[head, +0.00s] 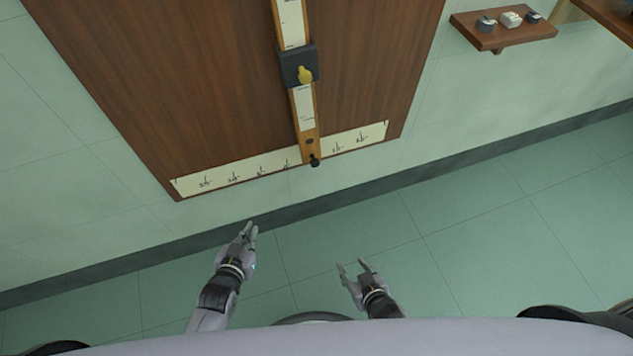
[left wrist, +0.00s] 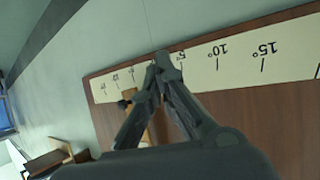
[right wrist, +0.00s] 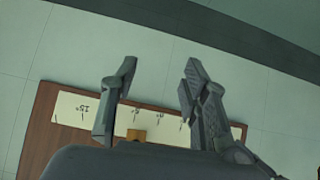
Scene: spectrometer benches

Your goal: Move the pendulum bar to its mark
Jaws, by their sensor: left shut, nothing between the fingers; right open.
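The pendulum bar (head: 306,108) is a narrow wooden bar with pale scale strips, hanging slightly tilted on the brown board. It carries a dark block (head: 290,65) with a yellow knob (head: 305,75). Its lower end, with a small black knob (head: 315,161), crosses the cream angle scale (head: 235,172) right of its middle. In the left wrist view the scale (left wrist: 240,52) shows 5°, 10° and 15° upside down. My left gripper (head: 250,230) is shut and empty, below the board and left of the bar. My right gripper (head: 353,268) is open and empty, below and right of the bar's end.
The brown board (head: 180,80) is on a pale green tiled wall. A small wooden shelf (head: 485,42) with several small objects is at the upper right, near another wooden edge (head: 612,18). The green floor (head: 480,215) below the board looks clear.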

